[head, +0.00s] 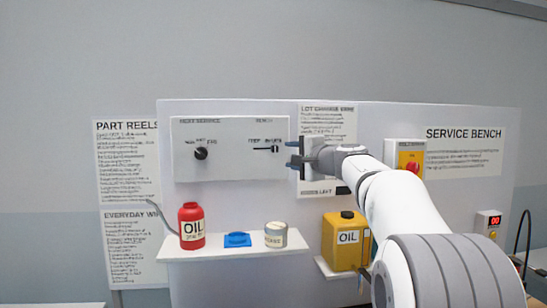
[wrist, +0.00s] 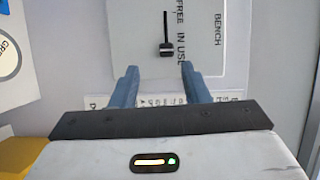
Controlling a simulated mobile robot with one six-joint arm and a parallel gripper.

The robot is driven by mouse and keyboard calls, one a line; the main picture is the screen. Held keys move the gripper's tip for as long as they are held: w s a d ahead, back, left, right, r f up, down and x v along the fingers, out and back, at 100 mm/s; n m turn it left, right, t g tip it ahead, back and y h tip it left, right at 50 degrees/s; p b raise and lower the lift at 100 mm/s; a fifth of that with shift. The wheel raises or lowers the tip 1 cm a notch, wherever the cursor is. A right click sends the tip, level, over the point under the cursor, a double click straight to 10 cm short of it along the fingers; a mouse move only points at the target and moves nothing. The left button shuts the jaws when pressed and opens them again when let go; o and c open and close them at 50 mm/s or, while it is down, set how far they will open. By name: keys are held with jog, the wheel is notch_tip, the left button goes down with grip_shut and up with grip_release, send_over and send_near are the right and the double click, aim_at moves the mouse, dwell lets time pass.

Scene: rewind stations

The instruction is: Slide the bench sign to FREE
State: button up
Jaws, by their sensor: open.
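The bench sign is a slider on the white panel, with a dark slot and a small dark knob (head: 275,149). In the head view the knob is at the right end of the slot, under the IN USE end of the lettering. The wrist view shows the knob (wrist: 166,49) at the IN USE end too, with FREE at the other end of the slot. My gripper (head: 291,153) is just right of the knob in the head view. In the wrist view my gripper's blue fingers (wrist: 158,75) are open and empty, and the knob is ahead of the gap, apart from both fingers.
A rotary knob (head: 201,154) is on the same panel (head: 230,170). A yellow oil can (head: 340,245) and a red-yellow switch (head: 411,158) are farther right.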

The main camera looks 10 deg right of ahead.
aim_at(277, 149)
jog(key=p+x, duration=0.1)
jog(key=x, duration=0.1)
jog(key=p+x, duration=0.1)
jog(key=x, duration=0.1)
jog(key=r+p+x, duration=0.1)
jog(key=x, duration=0.1)
jog(key=shift+w+d, duration=0.2)
jog(key=shift+w, duration=0.2)
jog(key=shift+w+a, duration=0.3)
jog(key=shift+w, duration=0.4)
jog(key=shift+c, duration=0.3)
jog(key=shift+f, duration=0.1)
grip_shut()
